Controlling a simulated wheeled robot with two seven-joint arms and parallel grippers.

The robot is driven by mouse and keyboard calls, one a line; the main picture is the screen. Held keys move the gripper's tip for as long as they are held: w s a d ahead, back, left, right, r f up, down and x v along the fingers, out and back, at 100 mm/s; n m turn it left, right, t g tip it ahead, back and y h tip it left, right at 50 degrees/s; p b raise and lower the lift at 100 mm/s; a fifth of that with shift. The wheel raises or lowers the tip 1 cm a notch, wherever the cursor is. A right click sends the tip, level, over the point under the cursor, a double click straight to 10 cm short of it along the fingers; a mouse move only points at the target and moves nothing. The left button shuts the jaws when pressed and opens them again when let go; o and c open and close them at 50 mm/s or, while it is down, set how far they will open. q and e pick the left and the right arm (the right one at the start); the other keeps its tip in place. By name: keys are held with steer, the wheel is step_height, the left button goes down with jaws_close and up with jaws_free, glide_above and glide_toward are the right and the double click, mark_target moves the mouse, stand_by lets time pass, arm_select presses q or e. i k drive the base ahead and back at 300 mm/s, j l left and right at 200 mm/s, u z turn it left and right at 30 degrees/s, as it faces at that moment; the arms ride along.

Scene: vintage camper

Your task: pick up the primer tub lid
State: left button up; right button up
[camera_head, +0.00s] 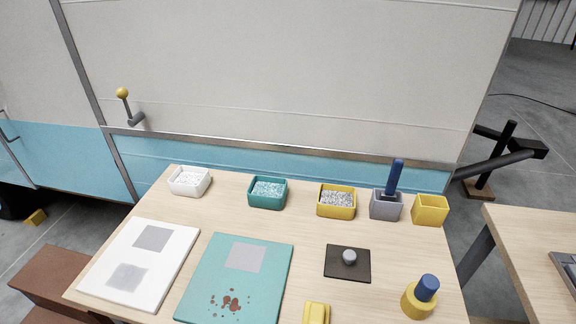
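A dark, flat square plate with a round grey knob (348,264) lies on the right half of the wooden table; it looks like the primer tub lid. Nothing touches it. A grey square tub (386,207) with a blue handle standing up out of it is behind it at the table's back edge; I cannot tell for sure that this is the primer tub. Neither of my grippers is in view.
White (189,182), teal (268,192) and yellow (337,202) filled tubs and a yellow box (430,211) line the back. A white panel (140,265), a teal panel (236,280), a yellow block (317,313) and a yellow-and-blue object (419,298) lie nearer. The camper wall stands behind.

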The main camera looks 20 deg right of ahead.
mark_target(350, 264)
steer(key=z, duration=1.15)
steer(key=j+z, duration=0.2)
steer(key=k+j+z, duration=0.2)
steer(key=j, duration=0.15)
steer(key=i, duration=0.05)
